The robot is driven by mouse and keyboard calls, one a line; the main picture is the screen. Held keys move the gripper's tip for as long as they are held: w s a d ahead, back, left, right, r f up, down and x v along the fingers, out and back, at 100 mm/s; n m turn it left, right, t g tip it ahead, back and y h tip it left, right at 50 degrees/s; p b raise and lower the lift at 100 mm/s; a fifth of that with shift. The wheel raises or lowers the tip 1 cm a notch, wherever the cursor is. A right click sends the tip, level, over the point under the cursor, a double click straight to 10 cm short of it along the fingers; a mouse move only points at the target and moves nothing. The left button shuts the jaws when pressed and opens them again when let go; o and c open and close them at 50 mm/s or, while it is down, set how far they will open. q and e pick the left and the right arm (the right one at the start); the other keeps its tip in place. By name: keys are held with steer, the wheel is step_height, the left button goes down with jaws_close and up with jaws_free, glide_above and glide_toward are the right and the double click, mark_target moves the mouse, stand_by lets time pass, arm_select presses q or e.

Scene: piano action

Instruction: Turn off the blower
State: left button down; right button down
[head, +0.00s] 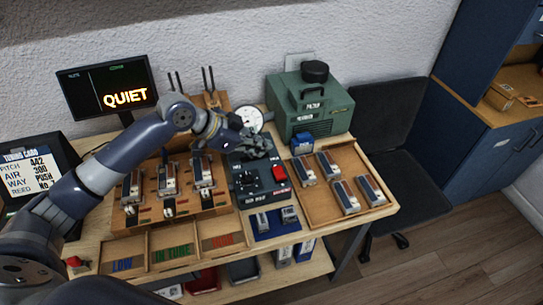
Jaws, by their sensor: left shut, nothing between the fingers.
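My left gripper (262,148) is shut and empty. It is over the back part of a black control box (256,205) and hides some of its top. The box carries a red switch (279,174) on its right side, just in front of and to the right of the gripper; a gap between them is hard to judge. A dark knob (244,182) is on the box's left part. A green machine (325,103) with a vent, a handle and a black cap stands behind to the right and may be the blower. My right gripper is not in view.
A monitor (108,88) reads "QUIET". A white dial gauge (250,118) stands behind my gripper. A wooden rack (190,207) with upright pieces is left of the box. A wooden tray (376,171) with several blocks is at right. A card screen (30,171) is far left.

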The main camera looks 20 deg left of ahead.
arm_select(q)
steer(key=shift+w+b+v, duration=0.2)
steer(key=shift+b+v, duration=0.1)
steer(key=shift+v, duration=1.5)
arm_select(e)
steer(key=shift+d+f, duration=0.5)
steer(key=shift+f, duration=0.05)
arm_select(q)
steer(key=shift+a+r, duration=0.1)
steer(key=shift+a, duration=0.05)
